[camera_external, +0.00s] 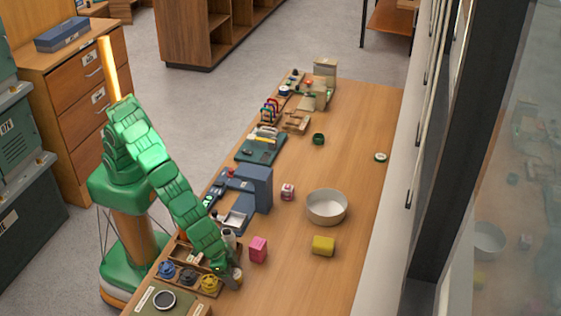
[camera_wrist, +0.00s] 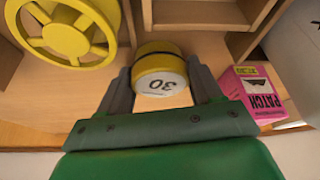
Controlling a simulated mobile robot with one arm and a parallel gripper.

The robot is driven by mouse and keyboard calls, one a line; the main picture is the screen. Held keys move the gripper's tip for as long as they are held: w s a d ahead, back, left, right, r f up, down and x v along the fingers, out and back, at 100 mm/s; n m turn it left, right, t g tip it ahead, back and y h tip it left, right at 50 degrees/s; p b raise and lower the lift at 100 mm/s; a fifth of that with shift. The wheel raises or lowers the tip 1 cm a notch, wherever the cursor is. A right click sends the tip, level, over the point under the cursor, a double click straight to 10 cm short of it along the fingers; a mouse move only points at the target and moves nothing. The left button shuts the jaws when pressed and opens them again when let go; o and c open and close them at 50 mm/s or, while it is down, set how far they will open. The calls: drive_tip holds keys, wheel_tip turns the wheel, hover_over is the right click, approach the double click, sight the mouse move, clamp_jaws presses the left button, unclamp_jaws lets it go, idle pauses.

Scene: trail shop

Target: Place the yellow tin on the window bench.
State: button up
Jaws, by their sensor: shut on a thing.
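My gripper (camera_wrist: 160,88) is shut on a yellow tin (camera_wrist: 160,65) with a white end marked "30", held between the two fingers in the wrist view. In the outside view my gripper (camera_external: 227,273) is low at the right end of a wooden divided tray (camera_external: 172,249), and I cannot make out the tin there. The tin is close to the tray's wooden walls; I cannot tell whether it still touches the tray. The long wooden bench (camera_external: 345,180) runs beside the window, with the tray on its near end.
A pink patch box (camera_external: 258,249) stands close right of my gripper; it also shows in the wrist view (camera_wrist: 252,92). A yellow spool (camera_external: 210,282) lies in the tray. A yellow block (camera_external: 323,245) and white bowl (camera_external: 326,207) stand further right. Bench space before the yellow block is clear.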

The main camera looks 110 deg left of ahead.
sight(237, 274)
drive_tip(key=shift+r, duration=0.55)
wheel_tip(237, 274, up, 2)
drive_tip(key=shift+r, duration=0.15)
drive_tip(key=s+a+r, duration=0.6)
drive_tip(key=s+r, duration=0.3)
drive_tip(key=s, duration=0.3)
drive_tip(key=shift+s+r, duration=0.3)
drive_tip(key=shift+m+h, duration=0.3)
drive_tip(key=shift+m, duration=0.6)
drive_tip(key=w+a+r, duration=0.1)
drive_tip(key=w, duration=0.1)
drive_tip(key=w+a, duration=0.2)
drive_tip(key=w+a+r, duration=0.1)
drive_tip(key=w+a, duration=0.1)
drive_tip(key=shift+w+a+r, duration=0.2)
drive_tip(key=shift+w+r, duration=0.15)
drive_tip(key=shift+w, duration=0.05)
drive_tip(key=w+a+r+m, duration=0.1)
drive_tip(key=w+a+r, duration=0.1)
drive_tip(key=w+a, duration=0.2)
drive_tip(key=w+a+r+m+h, duration=0.1)
drive_tip(key=w+a+r, duration=0.2)
drive_tip(key=a, duration=0.7)
drive_tip(key=w+a+r+m, duration=0.1)
drive_tip(key=w+a, duration=0.3)
drive_tip(key=a, duration=0.4)
drive_tip(key=shift+w+r+m, duration=0.3)
drive_tip(key=shift+r+m, duration=0.1)
drive_tip(key=shift+r, duration=0.45)
